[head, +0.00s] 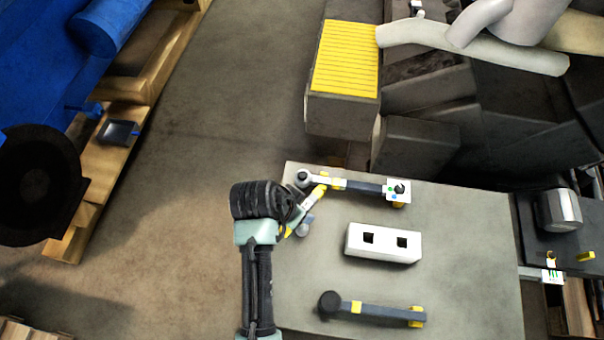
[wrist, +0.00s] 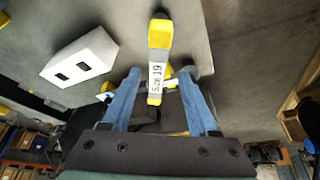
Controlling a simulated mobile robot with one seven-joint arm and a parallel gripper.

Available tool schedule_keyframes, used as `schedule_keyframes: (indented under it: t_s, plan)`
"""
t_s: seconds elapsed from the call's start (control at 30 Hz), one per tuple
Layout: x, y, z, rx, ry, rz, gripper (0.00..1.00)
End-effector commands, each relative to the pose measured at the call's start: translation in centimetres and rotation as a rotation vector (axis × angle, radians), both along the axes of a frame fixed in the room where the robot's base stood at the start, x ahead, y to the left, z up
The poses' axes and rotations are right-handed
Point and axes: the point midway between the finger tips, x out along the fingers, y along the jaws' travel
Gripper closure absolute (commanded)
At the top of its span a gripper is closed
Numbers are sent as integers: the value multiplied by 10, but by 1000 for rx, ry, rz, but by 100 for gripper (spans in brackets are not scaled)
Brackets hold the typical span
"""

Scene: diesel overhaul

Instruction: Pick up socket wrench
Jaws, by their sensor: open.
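A short yellow tool with a white "Size 19" label, apparently the socket wrench (head: 313,197), is at the grey table's left edge. In the wrist view the labelled tool (wrist: 158,68) lies lengthwise between the two blue-grey fingers, its yellow end pointing away from me. My gripper (wrist: 161,82) is open around it, with a gap visible at the fingers. In the head view my gripper (head: 304,212) is over the table's left edge, and my wrist partly hides the tool's near end. I cannot tell its exact height above the table.
A longer dark-handled wrench (head: 360,187) lies close behind the tool. A white block with two square holes (head: 383,243) and another dark wrench with yellow bands (head: 385,313) are on the table (head: 470,270). A yellow-topped step (head: 345,60) stands behind.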

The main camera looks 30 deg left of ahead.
Motion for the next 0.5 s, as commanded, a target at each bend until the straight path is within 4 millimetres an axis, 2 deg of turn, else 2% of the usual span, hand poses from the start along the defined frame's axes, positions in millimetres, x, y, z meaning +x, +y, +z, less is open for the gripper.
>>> schedule_keyframes:
  t_s: [0.17,0.5]
  plan:
    - [3,-2,-7,-1,0,-1,40]
    - [17,-9,-44,0,-1,-1,40]
